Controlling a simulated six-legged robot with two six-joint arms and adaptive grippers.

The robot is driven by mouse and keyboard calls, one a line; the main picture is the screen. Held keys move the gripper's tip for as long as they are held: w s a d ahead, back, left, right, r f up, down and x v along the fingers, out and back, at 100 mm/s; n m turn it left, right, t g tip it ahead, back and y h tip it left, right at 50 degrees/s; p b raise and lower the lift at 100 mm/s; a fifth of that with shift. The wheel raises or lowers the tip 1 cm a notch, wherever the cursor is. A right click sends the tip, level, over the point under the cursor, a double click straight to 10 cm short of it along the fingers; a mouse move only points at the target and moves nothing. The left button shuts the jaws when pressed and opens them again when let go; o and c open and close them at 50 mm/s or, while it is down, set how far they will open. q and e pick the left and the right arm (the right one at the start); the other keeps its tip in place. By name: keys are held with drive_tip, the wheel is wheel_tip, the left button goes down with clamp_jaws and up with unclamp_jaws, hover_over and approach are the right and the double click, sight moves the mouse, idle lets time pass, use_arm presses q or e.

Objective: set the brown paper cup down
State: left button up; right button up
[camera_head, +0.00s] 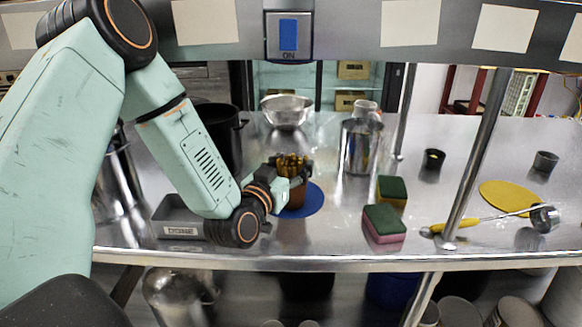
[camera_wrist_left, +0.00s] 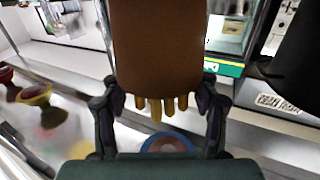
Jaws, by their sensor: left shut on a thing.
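The brown paper cup (camera_head: 297,197) holds several yellowish sticks (camera_head: 292,165). My left gripper (camera_head: 291,184) comes from the left and is shut on the cup. In the left wrist view the cup (camera_wrist_left: 158,45) fills the space between the two dark fingers (camera_wrist_left: 160,102), and the stick ends show at its lower edge. My right gripper is not in view.
A grey tray marked DONE (camera_head: 178,218) lies left of the cup. Sponges (camera_head: 384,224) are to the right, and a metal canister (camera_head: 361,147) and bowl (camera_head: 287,110) behind. A steel post (camera_head: 478,150) and a yellow-handled ladle (camera_head: 490,219) are farther right. The counter's front edge is near.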

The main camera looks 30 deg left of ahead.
use_arm(q)
drive_tip(key=shift+w+a+f, duration=0.15)
drive_tip(key=shift+w, duration=0.05)
drive_tip(key=o, duration=0.8)
drive_tip(key=shift+w+a+f, duration=0.1)
drive_tip(key=shift+f, duration=0.05)
drive_tip(key=o, duration=0.4)
drive_tip(key=shift+s+d+r, duration=0.25)
drive_tip(key=shift+s+r, duration=0.05)
drive_tip(key=shift+c, duration=0.2)
drive_tip(key=shift+w+a+f, duration=0.15)
drive_tip(key=shift+w+f, duration=0.05)
drive_tip(key=s+d+p, duration=0.1)
drive_tip(key=s+p, duration=0.2)
drive_tip(key=s, duration=0.9)
drive_tip(key=shift+d+p, duration=0.25)
drive_tip(key=shift+p, duration=0.1)
